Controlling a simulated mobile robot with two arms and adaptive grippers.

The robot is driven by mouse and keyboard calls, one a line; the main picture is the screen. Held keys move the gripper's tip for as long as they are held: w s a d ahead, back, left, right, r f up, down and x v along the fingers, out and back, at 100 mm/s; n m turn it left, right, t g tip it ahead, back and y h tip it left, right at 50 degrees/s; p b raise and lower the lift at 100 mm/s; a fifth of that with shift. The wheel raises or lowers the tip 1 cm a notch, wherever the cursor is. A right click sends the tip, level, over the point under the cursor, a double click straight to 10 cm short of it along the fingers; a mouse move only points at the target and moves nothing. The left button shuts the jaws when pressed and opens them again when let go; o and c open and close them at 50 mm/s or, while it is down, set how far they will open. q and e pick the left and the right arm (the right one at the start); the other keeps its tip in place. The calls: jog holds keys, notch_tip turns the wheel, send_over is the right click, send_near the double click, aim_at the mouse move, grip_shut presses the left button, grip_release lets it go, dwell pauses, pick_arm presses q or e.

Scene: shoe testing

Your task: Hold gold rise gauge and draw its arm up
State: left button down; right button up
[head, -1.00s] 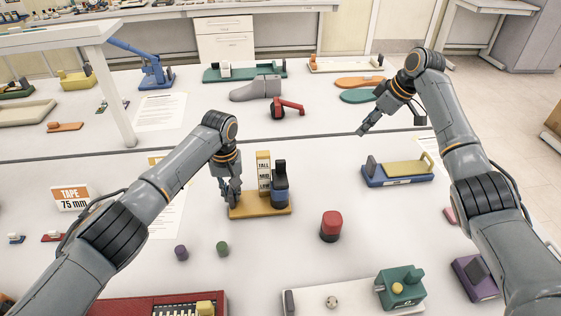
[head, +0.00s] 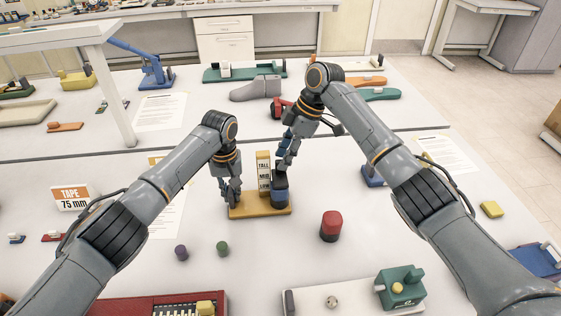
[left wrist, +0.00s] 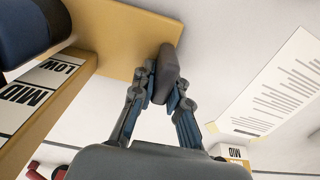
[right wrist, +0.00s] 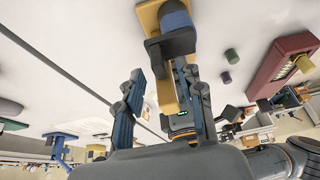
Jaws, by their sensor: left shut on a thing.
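My left gripper (head: 231,200) is shut on a dark grey tab (left wrist: 167,75) at the left end of the base. My right gripper (head: 281,166) is just above the blue block and hides its dark top part in the head view. In the right wrist view its fingers are apart, with the dark arm (right wrist: 170,45) just beyond the tips; contact is unclear.
A red and black cylinder (head: 331,226) stands right of the gauge. Purple (head: 181,252) and green (head: 222,248) plugs are in front. A grey shoe last (head: 255,90) and a red tool (head: 280,106) lie behind. A red tray (head: 150,304) is at the front left.

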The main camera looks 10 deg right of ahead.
aim_at(280, 173)
jog(key=shift+x, duration=1.35)
grip_shut()
